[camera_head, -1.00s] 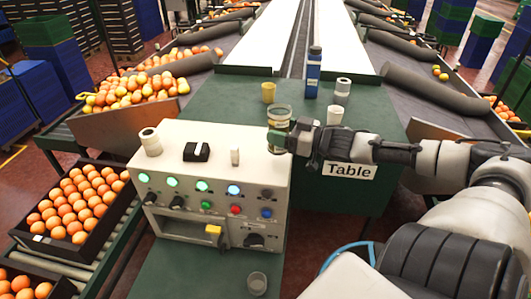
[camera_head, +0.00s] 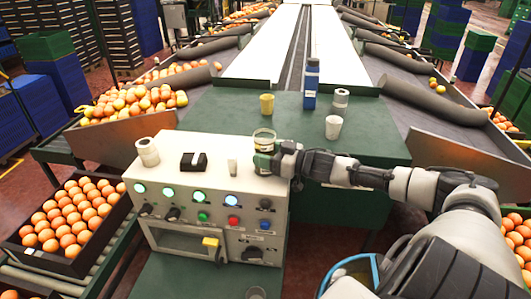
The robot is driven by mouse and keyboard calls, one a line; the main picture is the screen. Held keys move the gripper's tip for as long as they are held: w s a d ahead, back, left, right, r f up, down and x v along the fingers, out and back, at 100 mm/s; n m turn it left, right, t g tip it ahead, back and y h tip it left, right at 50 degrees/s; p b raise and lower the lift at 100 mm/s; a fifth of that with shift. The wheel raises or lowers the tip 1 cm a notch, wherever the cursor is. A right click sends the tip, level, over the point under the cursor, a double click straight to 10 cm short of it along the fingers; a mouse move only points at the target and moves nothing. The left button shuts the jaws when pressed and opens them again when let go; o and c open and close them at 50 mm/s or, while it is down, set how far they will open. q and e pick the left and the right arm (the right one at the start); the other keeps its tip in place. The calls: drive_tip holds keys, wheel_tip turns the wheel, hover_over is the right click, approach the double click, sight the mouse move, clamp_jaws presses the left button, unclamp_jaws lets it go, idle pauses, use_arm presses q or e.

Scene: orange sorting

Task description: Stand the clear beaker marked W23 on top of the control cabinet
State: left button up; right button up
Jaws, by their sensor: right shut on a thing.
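The control cabinet (camera_head: 213,180) is a light box with lit buttons and knobs on its front. A clear beaker (camera_head: 264,137) is upright at the right rear of its top. My right gripper (camera_head: 266,160) is shut on the beaker from the right and hides part of it. I cannot tell whether the beaker's base touches the cabinet top, and no marking on it is readable. Another clear vessel (camera_head: 256,293) stands in front of the cabinet, cut off by the bottom edge. My left gripper is not in view.
On the cabinet top are a white roll (camera_head: 147,151), a black switch block (camera_head: 194,162) and a small pale piece (camera_head: 232,167). Behind it, the green table (camera_head: 225,107) holds a yellow cup (camera_head: 267,104), a blue bottle (camera_head: 311,84) and a white cup (camera_head: 333,127). Orange crates (camera_head: 72,215) stand left.

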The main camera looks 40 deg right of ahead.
drive_tip(key=shift+f, duration=0.15)
drive_tip(key=o, duration=1.1)
